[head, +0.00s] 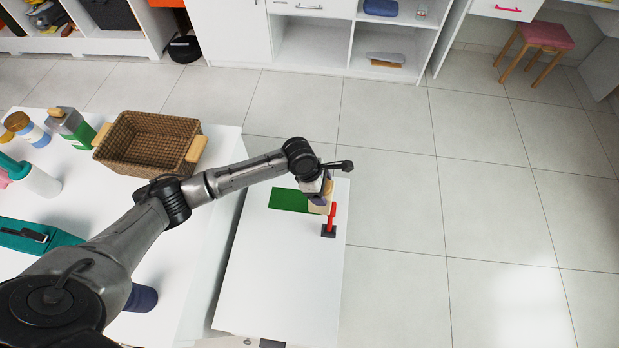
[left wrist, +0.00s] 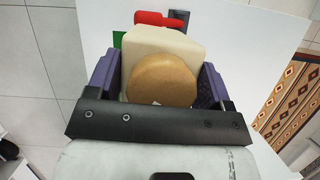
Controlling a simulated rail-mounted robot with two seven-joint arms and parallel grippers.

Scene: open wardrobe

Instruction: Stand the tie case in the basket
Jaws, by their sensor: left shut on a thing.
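The brown wicker basket (head: 150,143) with pale wooden handles stands empty at the back of the left white table. My left gripper (head: 319,199) is over the separate white surface to the right, shut on a cream block-shaped thing with a round brown cap (left wrist: 163,80); its purple-grey fingers flank it in the left wrist view. I cannot tell for certain which object is the tie case. A dark blue cylinder (head: 142,298) stands on the left table, partly hidden by my arm. A teal case (head: 38,235) with a black handle lies at the left. My right gripper is not in view.
A green patch (head: 287,199) and a red-handled thing on a dark base (head: 329,230) are beside the held thing. White surface (head: 275,285) in front is clear. A gap separates the two white surfaces.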

